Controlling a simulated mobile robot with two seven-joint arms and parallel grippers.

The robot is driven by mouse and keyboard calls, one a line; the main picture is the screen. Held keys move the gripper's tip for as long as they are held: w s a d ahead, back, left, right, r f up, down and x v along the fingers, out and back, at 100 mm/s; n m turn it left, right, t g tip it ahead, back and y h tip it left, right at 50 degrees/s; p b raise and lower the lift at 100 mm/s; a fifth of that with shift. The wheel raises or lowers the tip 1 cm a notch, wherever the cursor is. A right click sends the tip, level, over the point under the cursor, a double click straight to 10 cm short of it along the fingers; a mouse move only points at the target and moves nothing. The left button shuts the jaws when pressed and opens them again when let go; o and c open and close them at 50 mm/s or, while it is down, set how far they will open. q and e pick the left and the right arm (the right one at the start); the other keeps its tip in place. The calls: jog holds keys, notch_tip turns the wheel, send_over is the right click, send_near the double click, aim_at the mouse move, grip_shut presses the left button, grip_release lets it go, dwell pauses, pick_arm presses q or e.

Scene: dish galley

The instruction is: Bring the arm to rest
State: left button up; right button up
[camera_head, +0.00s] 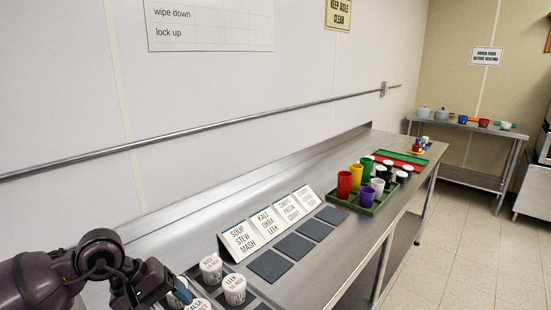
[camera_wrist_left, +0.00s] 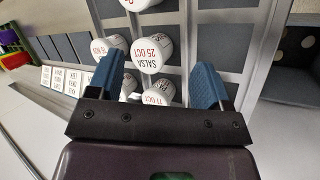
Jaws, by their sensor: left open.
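My left gripper (camera_head: 180,292) is at the lower left of the head view, above the near end of the steel counter (camera_head: 330,262). In the left wrist view its two blue fingers (camera_wrist_left: 158,82) stand apart, with nothing held between them. A white-lidded jar marked SALSA 25 OCT (camera_wrist_left: 152,55) shows beyond and between the fingertips, apart from them as far as I can tell. More lidded jars stand close by, one marked LEEK (camera_head: 234,288) and another behind it (camera_head: 211,267). My right gripper is not in view.
Label cards (camera_head: 268,223) stand tilted along the counter's back, with dark square mats (camera_head: 271,265) in front, empty. Further along are a green tray (camera_head: 379,207) of coloured cups and jars, and red and green trays (camera_head: 402,157). A wall rail (camera_head: 200,131) runs above the counter.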

pick_arm(q)
jog(key=s+d+r+n+h, duration=0.2)
jog(key=d+n+h, duration=0.1)
jog(key=d+h, duration=0.25)
notch_tip(320, 180, up, 8)
jog(key=d+n+t+h, duration=0.2)
jog(key=n+t+h, duration=0.4)
jog(key=n+t, duration=0.95)
jog(key=a+f+n+t+y, duration=0.2)
jog(key=a+n+y, duration=0.45)
jog(key=n, duration=0.75)
jog(key=a+f+n+t+y, duration=0.1)
jog(key=a+f+n+y, duration=0.25)
jog(key=n+y, duration=0.8)
jog(key=s+a+f+n+g+y, duration=0.2)
jog(key=s+a+f+n+g, duration=0.4)
jog(key=n, duration=0.6)
jog(key=s+d+f+n+g+h, duration=0.2)
jog(key=s+f+n+g, duration=0.9)
jog(key=s, duration=0.4)
jog(key=w+f+m+t, duration=0.1)
jog(key=w+f+t, duration=0.6)
jog(key=f+t, duration=0.2)
jog(key=shift+d+f+m, duration=0.15)
jog(key=shift+f+m, duration=0.15)
jog(key=shift+f, duration=1.05)
